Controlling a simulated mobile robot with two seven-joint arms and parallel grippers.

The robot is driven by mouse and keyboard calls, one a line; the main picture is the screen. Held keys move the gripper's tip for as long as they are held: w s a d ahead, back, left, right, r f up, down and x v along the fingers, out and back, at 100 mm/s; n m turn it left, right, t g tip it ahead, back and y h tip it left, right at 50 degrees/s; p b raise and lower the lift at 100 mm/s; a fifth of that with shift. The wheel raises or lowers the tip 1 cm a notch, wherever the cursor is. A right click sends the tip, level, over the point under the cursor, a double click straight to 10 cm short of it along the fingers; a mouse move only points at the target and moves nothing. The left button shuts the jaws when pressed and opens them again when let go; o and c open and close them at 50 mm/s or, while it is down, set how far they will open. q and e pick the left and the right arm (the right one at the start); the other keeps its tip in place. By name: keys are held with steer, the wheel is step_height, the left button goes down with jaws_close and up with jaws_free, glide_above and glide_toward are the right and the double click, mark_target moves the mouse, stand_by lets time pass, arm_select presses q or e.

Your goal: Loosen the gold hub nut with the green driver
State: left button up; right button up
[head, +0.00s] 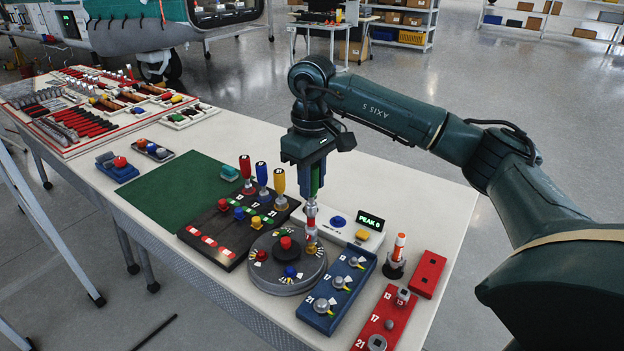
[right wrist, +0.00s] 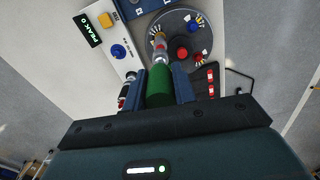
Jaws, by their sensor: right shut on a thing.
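My right gripper (head: 316,188) is shut on the green driver (right wrist: 160,86), which hangs upright with its shaft (head: 311,214) pointing down. The driver's lower end is at the gold hub nut (head: 311,246) on the right side of the round grey hub (head: 284,287). The nut is mostly covered by the driver's end; I cannot tell whether it is fully seated. The hub also carries a red nut (head: 261,256), a blue nut (head: 290,271) and a central red-topped knob (head: 286,243). My left gripper is not in view.
A black rack (head: 228,255) with red, blue and yellow drivers stands left of the hub. A white box with a "PEAK 0" display (head: 371,221) is behind right. A blue socket block (head: 338,290) and red block (head: 385,320) lie right.

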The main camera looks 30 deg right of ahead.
mark_target(313, 167)
steer(key=shift+r, duration=0.15)
steer(key=shift+r+p, duration=1.45)
steer(key=shift+r, duration=0.5)
steer(key=shift+s+f, duration=0.1)
